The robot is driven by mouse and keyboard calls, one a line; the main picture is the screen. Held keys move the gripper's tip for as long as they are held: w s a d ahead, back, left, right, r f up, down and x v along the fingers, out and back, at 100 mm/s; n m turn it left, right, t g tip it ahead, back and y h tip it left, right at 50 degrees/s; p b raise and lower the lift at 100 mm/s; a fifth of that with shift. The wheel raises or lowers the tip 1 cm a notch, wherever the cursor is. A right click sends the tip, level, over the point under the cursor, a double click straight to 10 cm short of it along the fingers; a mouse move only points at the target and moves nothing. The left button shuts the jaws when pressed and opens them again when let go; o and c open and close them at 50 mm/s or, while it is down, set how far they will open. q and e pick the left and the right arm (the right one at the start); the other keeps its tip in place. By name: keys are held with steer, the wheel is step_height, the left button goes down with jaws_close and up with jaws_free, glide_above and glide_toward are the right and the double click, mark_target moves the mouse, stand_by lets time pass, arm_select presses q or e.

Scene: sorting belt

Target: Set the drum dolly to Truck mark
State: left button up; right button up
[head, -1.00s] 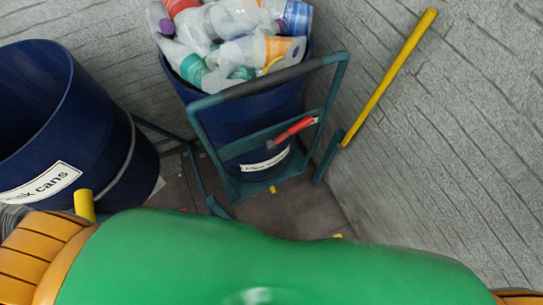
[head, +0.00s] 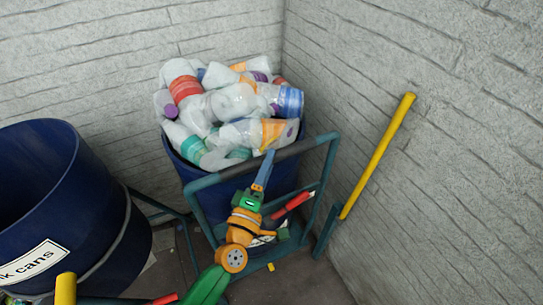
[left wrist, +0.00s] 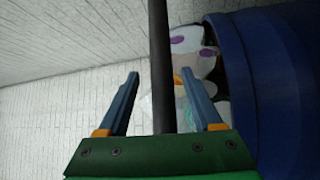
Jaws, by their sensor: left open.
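The drum dolly is a teal frame (head: 326,165) with a dark grip bar (head: 217,176) across its top. It carries a blue drum (head: 292,172) heaped with plastic bottles, in the wall corner. A red lever (head: 293,202) sits on the frame below the bar. My left gripper (head: 265,165) is at the bar. In the left wrist view the open fingers (left wrist: 160,76) stand either side of the dark bar (left wrist: 158,45), which passes between them; contact cannot be told. The drum also shows there at right (left wrist: 278,60). No Truck mark is identifiable. My right gripper is not in view.
A second blue drum (head: 100,235) labelled for cans stands at the left, with a yellow bar end (head: 65,288) in front of it. A yellow pole (head: 380,150) leans outward beside the right wall. Grey brick walls close off the back and right.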

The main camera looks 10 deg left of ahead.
arm_select(q)
steer(key=x, duration=0.3)
steer(key=shift+f, duration=0.15)
steer(key=shift+s, duration=0.1)
jaws_close()
stand_by(1.1)
